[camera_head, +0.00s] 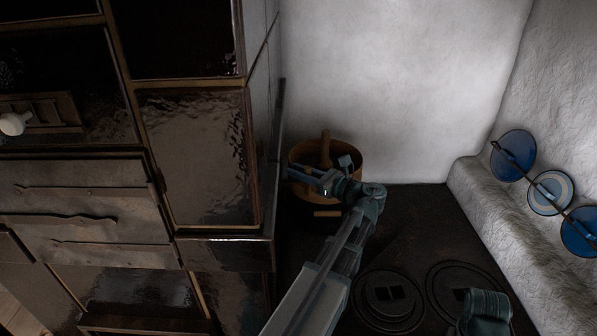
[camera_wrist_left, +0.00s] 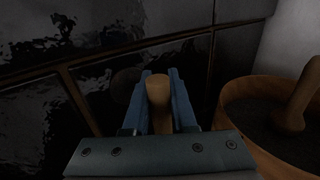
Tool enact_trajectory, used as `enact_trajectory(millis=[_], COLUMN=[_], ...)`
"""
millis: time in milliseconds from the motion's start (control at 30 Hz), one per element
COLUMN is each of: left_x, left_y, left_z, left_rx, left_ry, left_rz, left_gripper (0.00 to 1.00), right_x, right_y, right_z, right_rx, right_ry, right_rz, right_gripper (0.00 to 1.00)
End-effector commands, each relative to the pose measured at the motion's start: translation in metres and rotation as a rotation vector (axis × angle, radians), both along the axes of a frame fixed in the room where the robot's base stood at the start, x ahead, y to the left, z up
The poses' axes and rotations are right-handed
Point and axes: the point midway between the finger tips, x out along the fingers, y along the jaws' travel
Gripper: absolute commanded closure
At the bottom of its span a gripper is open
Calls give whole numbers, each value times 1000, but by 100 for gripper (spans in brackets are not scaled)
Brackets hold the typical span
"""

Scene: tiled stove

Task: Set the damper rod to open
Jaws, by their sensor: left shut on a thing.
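My left gripper (camera_head: 296,174) is at the side wall of the tiled stove (camera_head: 262,140), just in front of a wooden tub. In the left wrist view, the blue fingers of my left gripper (camera_wrist_left: 160,82) are shut on a pale wooden knob (camera_wrist_left: 158,92), which looks like the handle of the damper rod. The knob points away from the dark tiled wall. The rod behind it is hidden, so how far it is out cannot be told. In the head view the gripper hides the knob.
The wooden tub (camera_head: 352,157) with a wooden handle in it stands close beside the gripper; it also shows in the left wrist view (camera_wrist_left: 240,100). Round stove plates (camera_head: 388,298) lie on the dark top. Blue plates (camera_head: 513,152) hang at the right wall. A white knob (camera_head: 14,124) is at far left.

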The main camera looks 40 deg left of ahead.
Motion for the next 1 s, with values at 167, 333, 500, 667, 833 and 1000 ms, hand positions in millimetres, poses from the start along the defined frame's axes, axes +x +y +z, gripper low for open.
enact_trajectory(millis=[167, 333, 500, 667, 833, 1000], left_x=[0, 0, 6, 33, 56, 62], left_y=[0, 0, -5, -34, -61, -73], left_z=[0, 0, 0, 0, 0, 0], left_rx=[0, 0, 0, -1, 0, 0], left_ry=[0, 0, 0, 0, 0, 0], left_rz=[0, 0, -2, -6, -4, -1], left_gripper=[100, 100, 100, 100, 100, 100], right_x=[0, 0, 0, 0, 0, 0], right_y=[0, 0, 0, 0, 0, 0], right_z=[0, 0, 0, 0, 0, 0], right_rx=[0, 0, 0, 0, 0, 0], right_ry=[0, 0, 0, 0, 0, 0], right_rz=[0, 0, 0, 0, 0, 0], right_gripper=[50, 50, 50, 50, 50, 50])
